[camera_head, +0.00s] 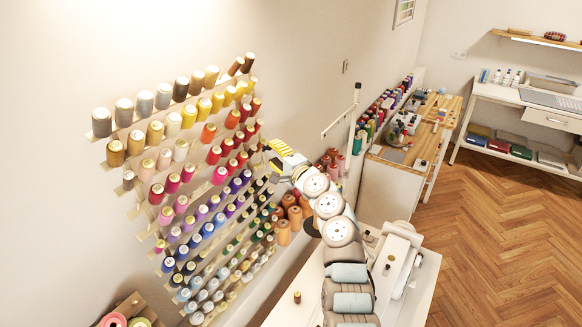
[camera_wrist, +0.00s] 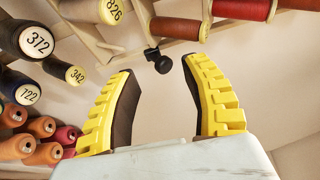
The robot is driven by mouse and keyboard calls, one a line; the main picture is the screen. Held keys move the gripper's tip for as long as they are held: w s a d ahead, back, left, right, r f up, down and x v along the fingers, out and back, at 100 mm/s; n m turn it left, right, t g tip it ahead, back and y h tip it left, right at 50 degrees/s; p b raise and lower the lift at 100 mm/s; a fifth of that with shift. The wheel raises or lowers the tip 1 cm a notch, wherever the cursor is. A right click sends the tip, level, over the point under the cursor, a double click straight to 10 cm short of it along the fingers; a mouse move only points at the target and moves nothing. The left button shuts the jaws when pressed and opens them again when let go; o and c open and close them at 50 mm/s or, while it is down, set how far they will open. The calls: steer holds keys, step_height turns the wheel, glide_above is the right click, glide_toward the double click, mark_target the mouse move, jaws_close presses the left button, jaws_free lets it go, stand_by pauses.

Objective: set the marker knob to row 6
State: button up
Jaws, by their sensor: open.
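In the wrist view a small black knob (camera_wrist: 163,65), which looks like the marker knob, sticks out below a wooden rail of the thread rack. My gripper (camera_wrist: 158,82) is open and empty, its yellow-backed, dark-padded fingers on either side of the knob's line of sight. The knob appears between and just beyond the fingertips, with no contact visible. In the head view my gripper (camera_head: 272,157) is at the right edge of the rack, fingers toward it. I cannot make out the knob there, nor which row it is at.
Spools with number labels (camera_wrist: 38,41) crowd the upper left of the wrist view. A red spool (camera_wrist: 240,9) is close above the right finger. In the head view, cones of orange thread (camera_head: 284,232) stand below my gripper, and a white sewing machine (camera_head: 396,262) is at right.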

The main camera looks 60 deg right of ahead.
steer(key=v, duration=0.8)
steer(key=shift+s+a, duration=0.15)
steer(key=shift+s, duration=0.15)
steer(key=shift+r, duration=0.1)
